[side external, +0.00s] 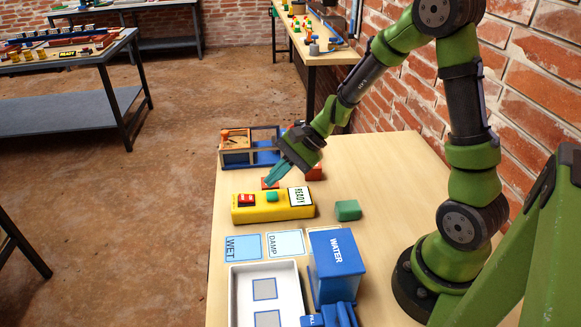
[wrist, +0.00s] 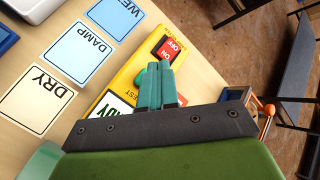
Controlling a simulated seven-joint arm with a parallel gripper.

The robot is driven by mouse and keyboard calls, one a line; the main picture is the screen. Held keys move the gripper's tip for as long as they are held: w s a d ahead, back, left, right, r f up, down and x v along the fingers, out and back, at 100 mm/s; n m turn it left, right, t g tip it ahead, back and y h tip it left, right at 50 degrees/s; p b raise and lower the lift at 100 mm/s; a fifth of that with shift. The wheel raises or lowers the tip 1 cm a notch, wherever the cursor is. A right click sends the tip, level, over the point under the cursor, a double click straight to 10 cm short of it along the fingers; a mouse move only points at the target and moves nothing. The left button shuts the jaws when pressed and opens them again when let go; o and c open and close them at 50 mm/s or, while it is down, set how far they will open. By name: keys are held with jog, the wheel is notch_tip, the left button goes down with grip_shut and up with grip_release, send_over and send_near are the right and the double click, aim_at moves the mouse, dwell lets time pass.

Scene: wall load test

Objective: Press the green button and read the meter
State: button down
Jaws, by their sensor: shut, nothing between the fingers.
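The yellow tester box (side external: 240,214) lies on the wooden table, with a red switch (side external: 246,200) at its left end. Its green button (side external: 272,197) is in the middle, and its white meter (side external: 299,196) at the right reads READY. My gripper (side external: 268,181) is shut and empty, tilted down, its fingertips close to the button in the picture; I cannot tell whether they touch it. In the wrist view my gripper (wrist: 158,68) covers the middle of the box (wrist: 126,75), between the red switch (wrist: 168,47) and the partly hidden meter (wrist: 108,106).
A green block (side external: 348,210) sits right of the box. WET (side external: 243,248) and DAMP (side external: 286,244) cards, a white tray (side external: 238,300) and a blue WATER container (side external: 337,255) are in front. A DRY card (wrist: 43,98) shows in the wrist view. A blue frame (side external: 237,158) stands behind.

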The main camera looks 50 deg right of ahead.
aim_at(260, 202)
jog(key=shift+f, duration=0.65)
dwell(1.6)
jog(key=shift+f, duration=0.4)
jog(key=shift+f, duration=0.45)
dwell(0.5)
dwell(0.3)
jog(key=shift+r, duration=0.9)
jog(key=shift+r, duration=2.5)
